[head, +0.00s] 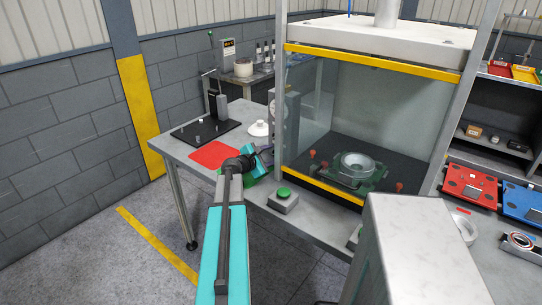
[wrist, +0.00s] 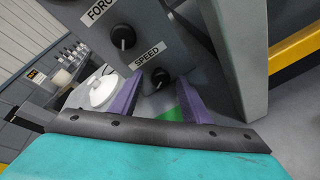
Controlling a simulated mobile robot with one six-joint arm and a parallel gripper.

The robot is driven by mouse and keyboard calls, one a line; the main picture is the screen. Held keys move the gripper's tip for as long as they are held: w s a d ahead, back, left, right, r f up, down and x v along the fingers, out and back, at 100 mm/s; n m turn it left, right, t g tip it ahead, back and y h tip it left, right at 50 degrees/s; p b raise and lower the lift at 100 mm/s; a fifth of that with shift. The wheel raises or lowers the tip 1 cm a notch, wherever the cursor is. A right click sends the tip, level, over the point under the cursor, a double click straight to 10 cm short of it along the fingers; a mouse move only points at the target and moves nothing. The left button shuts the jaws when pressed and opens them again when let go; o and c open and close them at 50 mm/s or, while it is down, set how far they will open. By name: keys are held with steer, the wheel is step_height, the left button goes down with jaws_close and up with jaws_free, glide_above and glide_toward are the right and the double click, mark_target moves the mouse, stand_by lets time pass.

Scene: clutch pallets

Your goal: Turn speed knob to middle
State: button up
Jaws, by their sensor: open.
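The speed knob (wrist: 159,77) is a small black round knob on a grey panel in the wrist view, just below the SPEED label (wrist: 150,54). Its pointer position is too small to read surely. My gripper (wrist: 161,83) has two purple fingers, spread apart, with the knob showing in the gap between their tips. I cannot tell whether the fingers touch the knob. In the head view my gripper (head: 260,158) is at the front left of the press enclosure, and the speed knob is hidden.
A similar force knob (wrist: 123,37) sits above the speed knob on the panel. A white lidded dish (wrist: 103,91) is left of the fingers. The press enclosure (head: 375,62) stands right of my gripper, with a green button box (head: 284,199) in front. A red mat (head: 214,156) lies left.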

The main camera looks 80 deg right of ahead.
steer(key=shift+d, duration=0.1)
steer(key=c, duration=1)
steer(key=shift+c, duration=0.2)
steer(key=shift+f+m+b, duration=0.15)
steer(key=shift+m+b, duration=0.15)
steer(key=shift+b, duration=1.2)
steer(key=shift+s+m+t+h+b, duration=0.1)
steer(key=shift+m+t+h+b, duration=0.25)
steer(key=shift+m+b, duration=0.5)
steer(key=shift+b, duration=0.7)
steer(key=shift+m+t+b, duration=0.25)
steer(key=shift+m+b, duration=0.3)
steer(key=shift+b, duration=0.15)
steer(key=shift+h, duration=0.25)
